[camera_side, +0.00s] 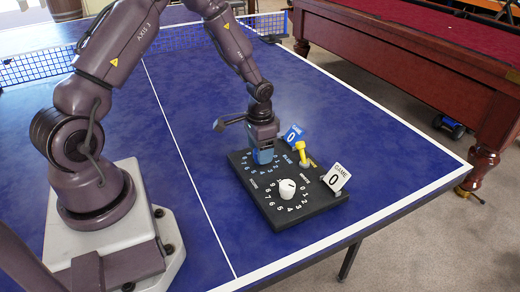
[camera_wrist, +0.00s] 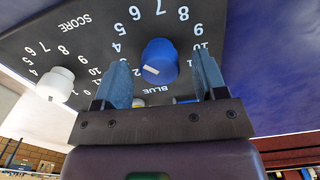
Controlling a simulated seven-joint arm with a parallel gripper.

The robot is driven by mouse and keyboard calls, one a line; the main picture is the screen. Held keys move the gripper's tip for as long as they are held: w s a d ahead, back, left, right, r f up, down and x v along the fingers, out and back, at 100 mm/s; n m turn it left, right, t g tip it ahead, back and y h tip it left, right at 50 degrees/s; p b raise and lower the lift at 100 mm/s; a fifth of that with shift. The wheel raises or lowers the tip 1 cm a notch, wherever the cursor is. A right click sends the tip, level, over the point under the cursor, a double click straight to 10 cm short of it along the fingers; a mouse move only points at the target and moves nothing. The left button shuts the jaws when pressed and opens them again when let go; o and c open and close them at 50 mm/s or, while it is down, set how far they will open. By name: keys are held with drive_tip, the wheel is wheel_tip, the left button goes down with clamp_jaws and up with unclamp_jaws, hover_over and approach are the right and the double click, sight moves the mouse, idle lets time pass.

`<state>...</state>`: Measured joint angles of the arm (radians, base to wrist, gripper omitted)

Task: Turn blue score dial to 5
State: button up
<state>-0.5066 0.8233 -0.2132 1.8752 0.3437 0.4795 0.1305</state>
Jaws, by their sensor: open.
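The black score board (camera_side: 262,198) lies on the blue table, with a white dial (camera_side: 287,189) near its front. The blue score dial (camera_wrist: 160,60) is a round knob ringed by white numerals, with "BLUE" printed beside it. In the side view my gripper (camera_side: 264,156) is low over the board and hides the blue dial.
A yellow lever (camera_side: 301,151) stands on the board's right side, between a blue GAME card (camera_side: 293,135) and a white GAME card (camera_side: 336,178), both showing 0. The table (camera_side: 200,150) is clear around the board. The net (camera_side: 185,38) crosses behind.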

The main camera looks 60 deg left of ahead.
wheel_tip(320, 180, up, 12)
drive_tip(key=shift+r, duration=0.2)
idle(0.4)
drive_tip(key=s+d+r+t, duration=0.2)
drive_tip(key=s+d+r, duration=0.4)
drive_tip(key=s+r, duration=0.2)
drive_tip(key=s+d+r+t, duration=0.3)
drive_tip(key=s+d+r, duration=0.3)
drive_tip(key=s+r, duration=0.3)
drive_tip(key=shift+s+d+r+n+t, duration=0.25)
drive_tip(key=shift+d+r+n+t, duration=0.05)
drive_tip(key=shift+d+r+n, duration=0.1)
idle(0.4)
